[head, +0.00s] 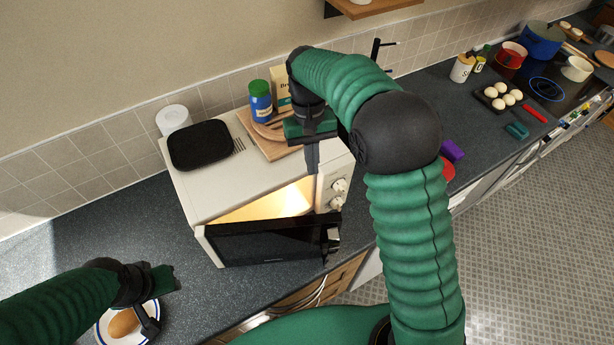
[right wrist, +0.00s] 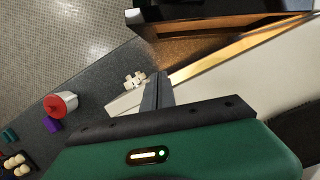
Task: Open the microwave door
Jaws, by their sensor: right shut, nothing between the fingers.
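The white microwave (head: 210,190) stands on the counter with its black door (head: 270,243) partly open, swung out at the front. Its lit interior (head: 285,202) shows above the door. The door also shows at the top of the right wrist view (right wrist: 220,22). My right gripper (head: 312,158) is shut and empty over the microwave's right front part, near the knobs (head: 338,193); its closed fingers show in the right wrist view (right wrist: 157,92). It is apart from the door. My left gripper (head: 165,302) is open at the lower left, over a plate.
The plate (head: 101,329) holds a brown oval food item (head: 124,323). A black tray (head: 200,145), a wooden board (head: 270,146) and a blue jar with a green lid (head: 260,102) are on the microwave. A white roll (head: 173,119) stands behind it. Counter left of the microwave is clear.

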